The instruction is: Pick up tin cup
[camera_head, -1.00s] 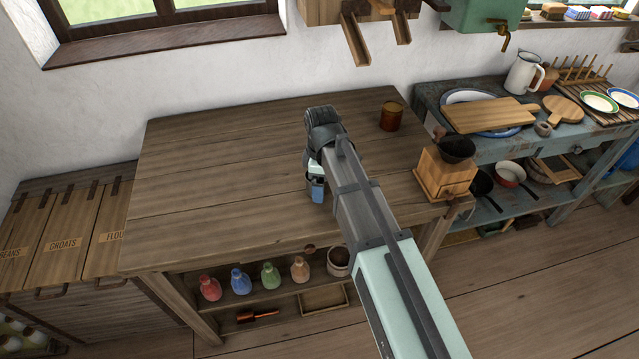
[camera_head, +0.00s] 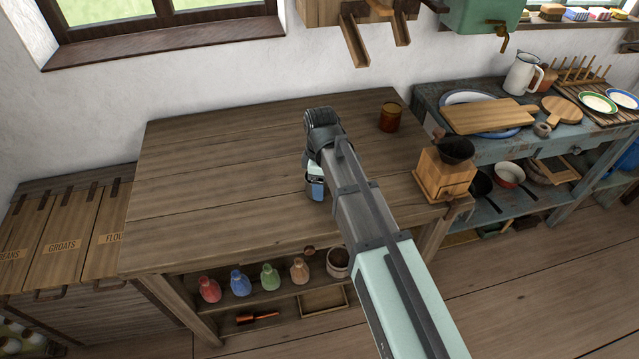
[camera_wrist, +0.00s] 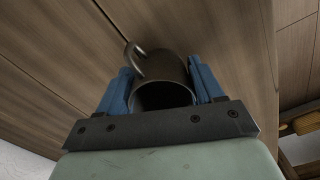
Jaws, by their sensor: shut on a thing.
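The tin cup (camera_wrist: 163,75) is dark grey metal. In the wrist view it sits between the two blue fingers of my gripper (camera_wrist: 162,86), with its open mouth toward the camera and its handle at the upper left. The fingers are shut on its sides. In the head view my gripper (camera_head: 315,188) is over the middle of the wooden table (camera_head: 215,180), and I cannot make out the cup there, behind my wrist. Whether the cup still touches the tabletop is not clear.
A wooden coffee grinder (camera_head: 445,175) is at the table's right edge. Wooden spouts (camera_head: 356,45) hang above the back. The table's left half is clear.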

